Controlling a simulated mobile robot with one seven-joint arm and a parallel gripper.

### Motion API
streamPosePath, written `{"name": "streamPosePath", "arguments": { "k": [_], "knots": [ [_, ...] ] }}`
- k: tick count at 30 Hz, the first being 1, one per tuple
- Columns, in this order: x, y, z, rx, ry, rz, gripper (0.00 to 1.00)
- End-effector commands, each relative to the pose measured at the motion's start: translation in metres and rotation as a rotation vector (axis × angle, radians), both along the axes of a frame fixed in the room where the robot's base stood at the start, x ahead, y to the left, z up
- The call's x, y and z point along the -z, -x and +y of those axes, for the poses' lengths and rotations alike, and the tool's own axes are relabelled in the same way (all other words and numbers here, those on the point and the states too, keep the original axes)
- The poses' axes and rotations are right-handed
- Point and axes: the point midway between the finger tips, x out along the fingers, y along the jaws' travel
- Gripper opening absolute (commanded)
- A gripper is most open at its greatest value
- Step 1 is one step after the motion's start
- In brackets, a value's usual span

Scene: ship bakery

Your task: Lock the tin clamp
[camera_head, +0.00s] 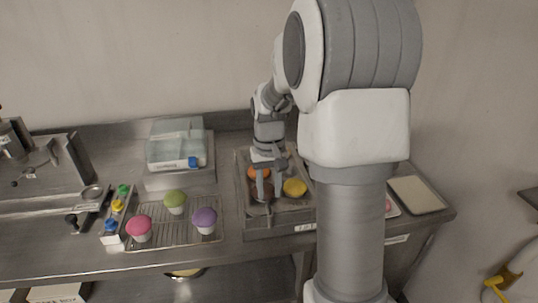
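A metal tin tray (277,221) sits on the steel counter, with an orange, a dark brown and a yellow round top (295,187) in it. My gripper (268,194) points down over the left part of this tray, beside the dark brown top (261,191). Its fingers are small here and partly merge with the things behind them, so I cannot tell whether they are open or shut, or whether they touch anything. I cannot clearly make out the tin clamp; my gripper and arm hide part of the tray.
Pink (139,226), green (175,200) and purple (205,218) cupcakes stand on a wire rack (170,236) to the left. Behind is a clear-lidded box (176,145). A pale tray (417,195) lies at the right end. The wall (120,60) bounds the counter's back.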

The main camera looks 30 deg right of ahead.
Motion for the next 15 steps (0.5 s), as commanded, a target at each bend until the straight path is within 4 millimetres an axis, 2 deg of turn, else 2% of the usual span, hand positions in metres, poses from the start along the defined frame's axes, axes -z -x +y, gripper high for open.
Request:
{"name": "streamPosePath", "arguments": {
  "k": [1,9,15],
  "knots": [
    [-0.016,-0.001,0.0,0.0,0.002,-0.007,0.39],
    [-0.082,-0.001,0.0,-0.002,0.001,-0.006,0.39],
    [-0.117,-0.001,0.0,-0.001,0.001,-0.004,0.39]
  ]
}}
